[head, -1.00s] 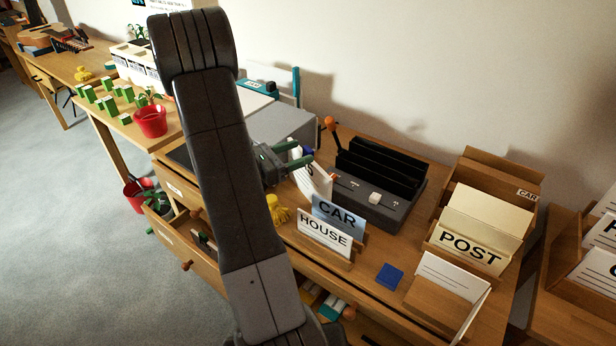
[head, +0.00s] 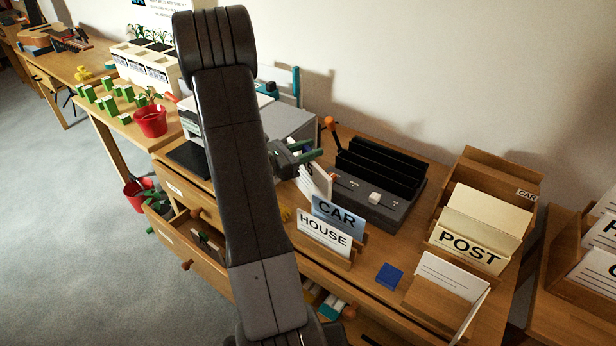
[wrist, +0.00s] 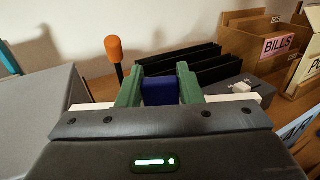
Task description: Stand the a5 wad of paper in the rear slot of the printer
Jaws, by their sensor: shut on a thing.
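My gripper (head: 308,154) has green fingers. In the wrist view my gripper (wrist: 159,90) is shut on a blue block or clip (wrist: 160,92). White edges (wrist: 243,98) show on both sides of the fingers. They look like the paper wad held with the blue piece, but its sheet size cannot be read. In the head view white sheets (head: 316,182) show just below my gripper; whether they are the wad or a standing card is unclear. A grey box (head: 290,122) behind my arm may be the printer; my arm hides part of it, and no rear slot is visible.
A black slotted rack on a grey base (head: 385,190) with an orange-topped lever (head: 330,124) stands to the right. CAR (head: 338,212) and HOUSE (head: 322,234) cards stand in front. Drawers are open below.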

